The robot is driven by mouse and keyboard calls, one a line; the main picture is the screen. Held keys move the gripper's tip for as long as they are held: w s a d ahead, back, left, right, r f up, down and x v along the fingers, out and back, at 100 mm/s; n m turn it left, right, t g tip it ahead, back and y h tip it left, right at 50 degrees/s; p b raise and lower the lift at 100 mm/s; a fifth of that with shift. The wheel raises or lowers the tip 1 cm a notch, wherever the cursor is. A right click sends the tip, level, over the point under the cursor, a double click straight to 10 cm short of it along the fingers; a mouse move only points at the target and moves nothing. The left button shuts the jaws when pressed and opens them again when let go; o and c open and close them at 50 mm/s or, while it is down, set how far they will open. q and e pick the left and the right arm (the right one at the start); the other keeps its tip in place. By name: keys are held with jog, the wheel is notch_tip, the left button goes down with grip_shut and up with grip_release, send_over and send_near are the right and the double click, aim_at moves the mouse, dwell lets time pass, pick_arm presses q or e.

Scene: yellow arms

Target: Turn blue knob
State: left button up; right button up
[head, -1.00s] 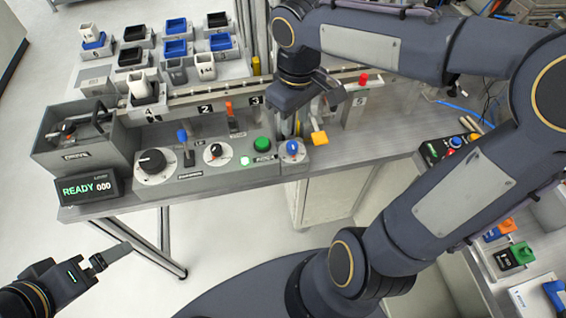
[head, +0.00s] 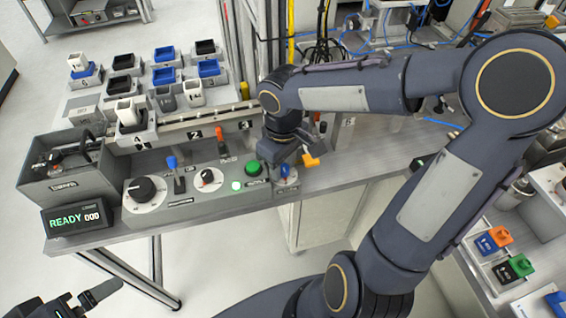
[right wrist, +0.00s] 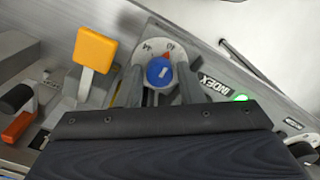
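The blue knob (head: 286,171) sits on a small grey block at the right end of the control panel, beside the green button. In the right wrist view the round blue knob (right wrist: 159,72) has a white mark and sits on a numbered pale dial with a red pointer. My right gripper (right wrist: 159,88) points down at it, one finger on each side. The fingers look apart, and I cannot tell whether they touch the knob. In the head view the right gripper (head: 288,160) partly hides it. My left gripper (head: 98,295) is at the bottom left, far from the panel.
An orange flag-like piece (head: 310,160) stands close beside the right gripper. A display (head: 76,218) reads READY 000.

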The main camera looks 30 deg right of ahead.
jog(key=c, duration=0.7)
jog(key=shift+m, duration=0.3)
jog(key=shift+m+b, duration=0.75)
jog(key=shift+m, duration=0.15)
jog(key=m+b, duration=0.1)
jog(key=m, duration=0.1)
jog(key=shift+m, duration=0.4)
jog(key=m+b, duration=0.1)
jog(key=m, duration=0.2)
jog(key=shift+m, duration=1.8)
jog(key=shift+d+r, duration=0.1)
